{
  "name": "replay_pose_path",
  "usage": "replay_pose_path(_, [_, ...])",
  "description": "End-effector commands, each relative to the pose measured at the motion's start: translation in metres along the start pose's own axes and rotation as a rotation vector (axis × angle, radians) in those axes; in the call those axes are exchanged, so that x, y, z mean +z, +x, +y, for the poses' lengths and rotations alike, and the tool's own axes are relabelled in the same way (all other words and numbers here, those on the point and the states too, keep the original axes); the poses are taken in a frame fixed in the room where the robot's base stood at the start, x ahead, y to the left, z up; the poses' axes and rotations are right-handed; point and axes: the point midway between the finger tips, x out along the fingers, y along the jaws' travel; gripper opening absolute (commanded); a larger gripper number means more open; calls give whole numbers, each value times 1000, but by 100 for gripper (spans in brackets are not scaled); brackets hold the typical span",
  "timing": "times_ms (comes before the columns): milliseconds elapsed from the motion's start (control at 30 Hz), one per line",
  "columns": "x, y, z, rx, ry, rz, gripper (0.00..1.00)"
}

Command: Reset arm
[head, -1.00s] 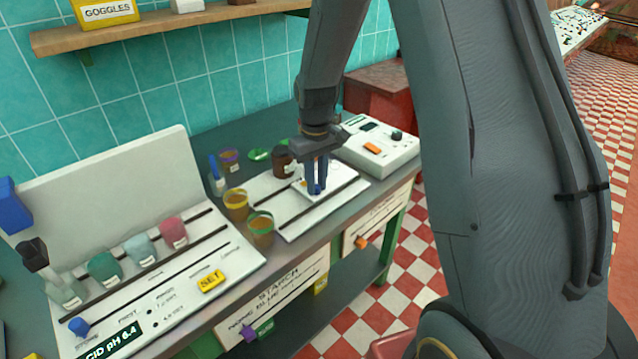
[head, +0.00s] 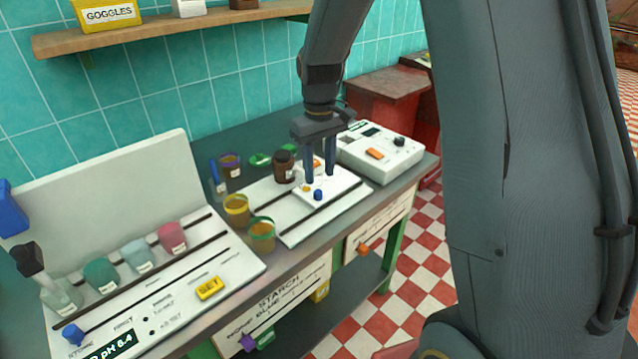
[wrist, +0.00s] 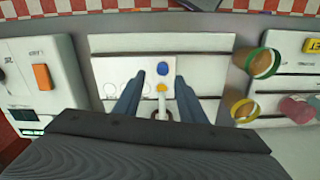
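My gripper (head: 319,178) hangs over the white spot plate (head: 342,186) on the bench, its two fingers apart with nothing held between them. In the wrist view my gripper (wrist: 158,80) also shows spread fingers over the plate. A small blue piece (head: 318,194) and a yellow spot (head: 306,189) lie on the plate below the fingers. The wrist view shows the blue piece (wrist: 163,68) and the yellow spot (wrist: 161,87) between the fingertips. A pale rod-like thing below the yellow spot is partly hidden by the gripper body.
Two amber cups, yellow-rimmed (head: 236,208) and green-rimmed (head: 262,234), stand left of the plate. A brown jar (head: 284,166) is close behind the gripper. A white meter box (head: 380,152) stands to the right. A rack with coloured jars (head: 136,251) is at left; a shelf (head: 180,30) hangs above.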

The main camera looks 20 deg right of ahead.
Motion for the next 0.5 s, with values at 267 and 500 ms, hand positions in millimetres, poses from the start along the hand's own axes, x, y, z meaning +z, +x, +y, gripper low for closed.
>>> replay_pose_path(267, [0,-22,0,0,0,0,37])
replay_pose_path(500, [0,-22,0,0,0,0,37])
